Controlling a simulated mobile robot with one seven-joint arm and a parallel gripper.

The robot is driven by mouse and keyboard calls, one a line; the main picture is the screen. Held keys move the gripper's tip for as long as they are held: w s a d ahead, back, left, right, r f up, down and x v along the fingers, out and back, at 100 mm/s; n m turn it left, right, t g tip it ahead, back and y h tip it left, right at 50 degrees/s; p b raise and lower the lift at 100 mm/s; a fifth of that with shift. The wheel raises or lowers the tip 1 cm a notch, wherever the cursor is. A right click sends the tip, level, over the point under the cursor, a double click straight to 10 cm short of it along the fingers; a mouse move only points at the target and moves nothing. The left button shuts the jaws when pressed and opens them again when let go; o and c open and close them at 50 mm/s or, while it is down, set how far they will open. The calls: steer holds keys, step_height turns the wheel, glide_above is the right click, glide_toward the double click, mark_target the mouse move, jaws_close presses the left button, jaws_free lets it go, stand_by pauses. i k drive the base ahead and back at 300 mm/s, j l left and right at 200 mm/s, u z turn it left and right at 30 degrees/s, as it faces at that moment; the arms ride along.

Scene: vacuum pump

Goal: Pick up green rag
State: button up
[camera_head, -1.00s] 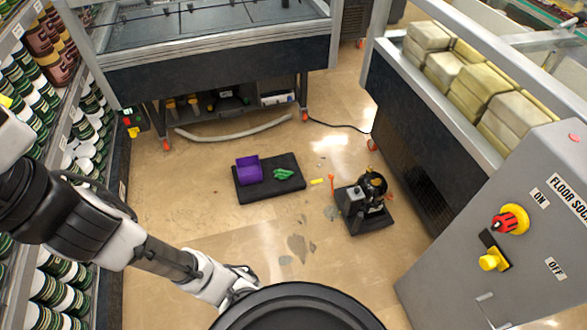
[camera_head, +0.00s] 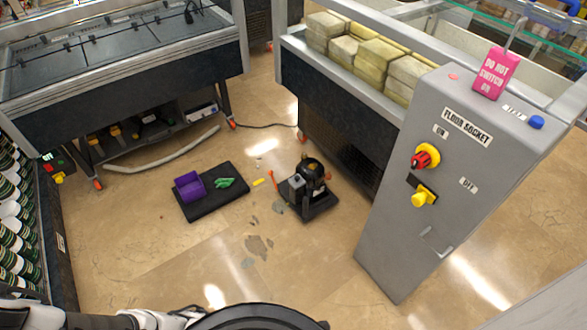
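The green rag (camera_head: 225,183) lies crumpled on a black mat (camera_head: 203,208) on the floor, in the middle left of the head view. A purple open box (camera_head: 189,186) sits just left of the rag on the same mat. My arm shows only at the bottom left edge of the view. The end of it near the bottom is cut off and partly hidden behind a dark round part of my body, so my gripper's fingers do not show. My arm is well apart from the rag.
A black vacuum pump (camera_head: 309,184) stands right of the mat. A grey floor socket cabinet (camera_head: 424,200) rises at right. A grey hose (camera_head: 160,160) lies under the freezer (camera_head: 130,95). Jar shelves (camera_head: 20,235) stand at left. Floor before the mat is clear.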

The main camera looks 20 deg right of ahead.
mark_target(223, 182)
steer(key=i+j+z, duration=0.1)
steer(key=i, duration=0.3)
steer(key=i+j+z, duration=0.15)
steer(key=i, duration=0.25)
steer(key=i+j+z, duration=0.1)
steer(key=i+j, duration=0.2)
steer(key=i+j+z, duration=0.1)
steer(key=i, duration=0.4)
steer(key=i+j+z, duration=0.1)
steer(key=i+j, duration=0.15)
steer(key=i, duration=0.25)
steer(key=i+j+z, duration=0.1)
steer(key=i+j, duration=0.15)
steer(key=i, duration=0.25)
